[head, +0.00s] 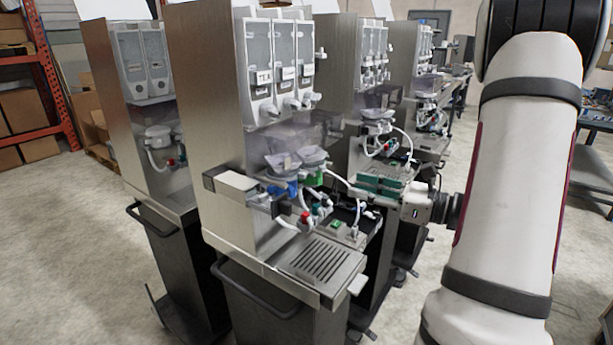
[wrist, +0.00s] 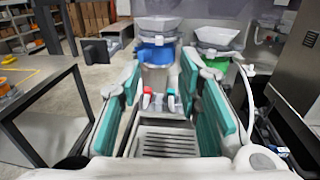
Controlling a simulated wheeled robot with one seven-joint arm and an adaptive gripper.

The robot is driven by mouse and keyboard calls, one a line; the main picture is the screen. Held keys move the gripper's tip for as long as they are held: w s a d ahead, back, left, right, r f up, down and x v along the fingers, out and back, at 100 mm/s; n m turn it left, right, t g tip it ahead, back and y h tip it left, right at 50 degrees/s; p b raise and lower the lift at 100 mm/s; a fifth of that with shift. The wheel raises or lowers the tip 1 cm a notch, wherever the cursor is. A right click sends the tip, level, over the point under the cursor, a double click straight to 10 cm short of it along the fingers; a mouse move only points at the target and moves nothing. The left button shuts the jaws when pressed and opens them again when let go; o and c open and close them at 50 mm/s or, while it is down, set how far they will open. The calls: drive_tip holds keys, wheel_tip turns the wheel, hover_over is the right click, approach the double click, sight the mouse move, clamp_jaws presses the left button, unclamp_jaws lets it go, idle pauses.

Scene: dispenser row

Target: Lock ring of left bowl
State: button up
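The left bowl (head: 283,164) sits on the front dispenser with a blue ring (head: 281,189) below it. In the wrist view the left bowl (wrist: 158,27) and its blue ring (wrist: 157,53) are upper centre, beyond the fingertips. The right bowl (head: 313,155) has a green ring (head: 312,179); its green ring also shows in the wrist view (wrist: 215,62). My gripper (head: 362,183) is to the right of both rings in the head view. Its teal pads stand wide apart with nothing between them (wrist: 160,82). I cannot tell whether the blue ring is locked.
Red and teal taps (head: 308,214) stick out below the bowls, above a slotted drip tray (head: 322,261). A white tube (wrist: 246,92) hangs right of the fingers. More dispensers (head: 140,110) stand either side. A dark table (wrist: 45,95) is at left in the wrist view.

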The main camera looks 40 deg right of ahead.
sight(306, 174)
drive_tip(key=p+x, duration=0.1)
drive_tip(key=x, duration=1.1)
drive_tip(key=shift+w+a, duration=0.1)
drive_tip(key=shift+a, duration=0.05)
clamp_jaws()
